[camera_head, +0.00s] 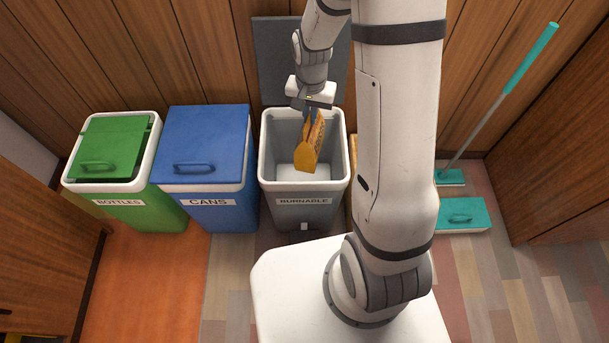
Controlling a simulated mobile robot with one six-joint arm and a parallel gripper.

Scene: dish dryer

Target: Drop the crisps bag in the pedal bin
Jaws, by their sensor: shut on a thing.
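The crisps bag (308,150) is yellow-orange and hangs tilted from my gripper (310,112). My gripper is shut on its upper end and points down. The bag is over the open mouth of the grey bin labelled BURNABLE (304,213), the one with a pedal at its front. The bin's dark lid (275,60) stands raised against the wall behind. The bin looks empty inside where I can see. I cannot tell exactly how far the bag's lower end reaches below the rim.
A blue CANS bin (203,150) and a green BOTTLES bin (112,155), both lidded, stand to the left. My arm hides most of a yellowish thing right of the grey bin. A teal mop (500,100) and dustpan (461,215) are at the right.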

